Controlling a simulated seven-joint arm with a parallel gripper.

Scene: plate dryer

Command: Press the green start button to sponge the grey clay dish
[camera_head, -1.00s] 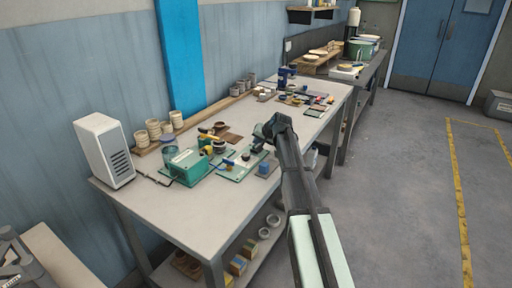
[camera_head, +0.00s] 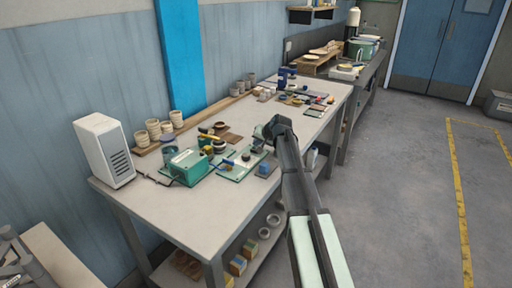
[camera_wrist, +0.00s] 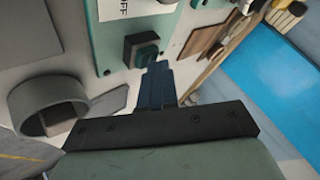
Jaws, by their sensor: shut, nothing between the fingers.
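My gripper (camera_wrist: 157,70) is shut and empty. In the wrist view its fingertips are at the lower right edge of a dark square button housing with a green button (camera_wrist: 143,53). I cannot tell whether they touch the button. The housing is on a pale green panel (camera_wrist: 108,58) with a white label. A grey, round, hollow piece (camera_wrist: 28,96) lies to the left; I cannot tell for sure whether it is the clay dish. In the head view my gripper (camera_head: 275,128) is over the bench's right side, hiding the button.
A green box (camera_head: 188,167) stands on the bench (camera_head: 200,208) left of my gripper. A white vented unit (camera_head: 103,149) stands at the bench's left end, with several pale cups (camera_head: 154,129) behind. The bench's front left is clear.

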